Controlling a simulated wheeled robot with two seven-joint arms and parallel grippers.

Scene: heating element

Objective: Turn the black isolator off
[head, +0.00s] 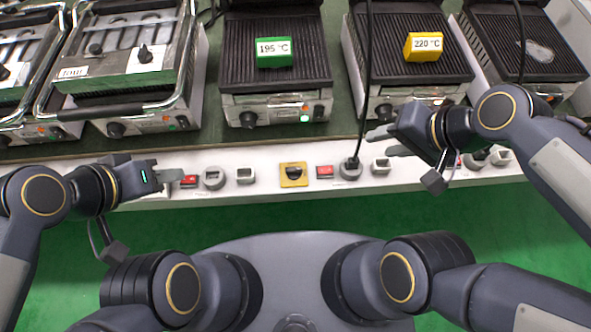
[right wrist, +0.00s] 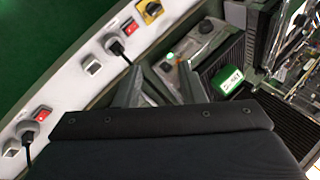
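The black isolator (head: 293,173) is a dark rotary knob on a square yellow plate, set in the white strip along the front of the bench. It also shows at the top of the right wrist view (right wrist: 150,9). My right gripper (head: 380,140) is open and empty, right of the isolator over the strip and bench edge. Its two spread fingers show in the right wrist view (right wrist: 158,88), clear of the isolator. My left gripper (head: 165,180) is left of the isolator, close to the strip by a red switch. Its finger gap is unclear. Neither gripper touches the isolator.
The strip holds red switches (head: 325,172), white sockets (head: 246,176) and a plugged-in black cable (head: 351,163). Grills stand behind, with a green 195 °C block (head: 274,52) and a yellow 220 °C block (head: 423,46). Green floor before the strip is clear.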

